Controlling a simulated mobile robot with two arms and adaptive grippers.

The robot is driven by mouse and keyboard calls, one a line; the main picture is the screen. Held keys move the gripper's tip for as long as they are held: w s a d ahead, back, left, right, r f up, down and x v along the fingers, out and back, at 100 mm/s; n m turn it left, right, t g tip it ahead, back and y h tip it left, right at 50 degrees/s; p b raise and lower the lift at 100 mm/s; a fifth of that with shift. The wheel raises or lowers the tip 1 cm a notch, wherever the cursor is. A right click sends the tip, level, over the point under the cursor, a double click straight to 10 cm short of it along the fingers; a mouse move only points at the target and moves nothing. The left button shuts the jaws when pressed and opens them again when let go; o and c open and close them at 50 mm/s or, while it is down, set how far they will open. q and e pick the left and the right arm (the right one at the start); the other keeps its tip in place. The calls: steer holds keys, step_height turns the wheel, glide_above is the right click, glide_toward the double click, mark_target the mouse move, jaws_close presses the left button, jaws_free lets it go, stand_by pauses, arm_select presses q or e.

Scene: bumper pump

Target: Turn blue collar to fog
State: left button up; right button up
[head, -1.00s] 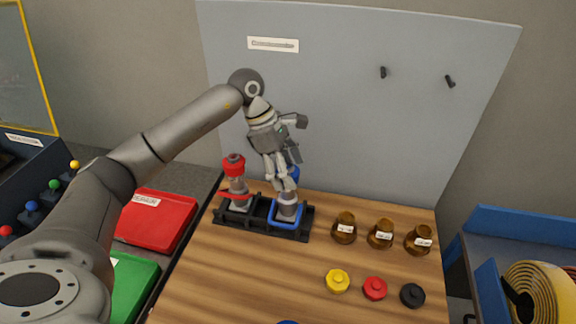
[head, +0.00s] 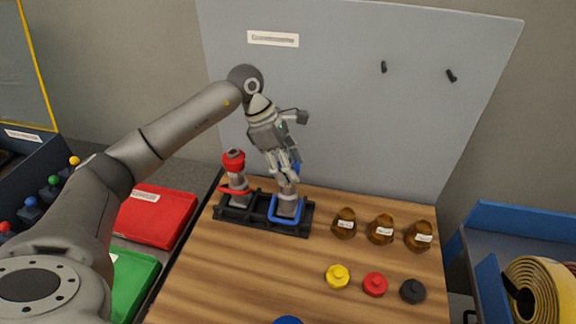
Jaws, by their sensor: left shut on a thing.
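The blue-collared pump (head: 286,205) stands upright in the right place of a black rack (head: 262,226), with a blue loop around its lower part. My left gripper (head: 288,180) reaches down from above and is shut on the blue collar (head: 296,168) at the pump's top. The fingers hide most of the collar, so its setting cannot be read. A red-collared pump (head: 235,180) stands beside it in the left place of the rack. My right gripper is not in view.
Several amber bottles stand right of the rack, one of them nearest it (head: 344,223). Yellow (head: 337,276), red (head: 375,284) and black (head: 412,291) caps lie in front. A grey panel (head: 370,120) rises behind. The table's front left is clear.

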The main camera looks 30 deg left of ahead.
arm_select(q)
steer(key=n+t+b, duration=0.1)
steer(key=n+b, duration=0.1)
steer(key=shift+f+n, duration=0.15)
steer(key=shift+n, duration=0.25)
steer(key=n+b, duration=0.1)
steer(key=n, duration=0.1)
steer(key=n+t+y+b, duration=0.1)
steer(key=n+b, duration=0.1)
steer(key=shift+n+y, duration=0.3)
steer(key=n+y+b, duration=0.1)
steer(key=n+b, duration=0.1)
steer(key=n+t+y+b, duration=0.1)
steer(key=n, duration=0.2)
steer(key=shift+b, duration=0.35)
steer(key=shift+r+n+y+b, duration=0.2)
steer(key=shift+n+y+b, duration=0.45)
steer(key=shift+n, duration=1.05)
steer(key=o, duration=1)
steer(key=shift+o, duration=0.2)
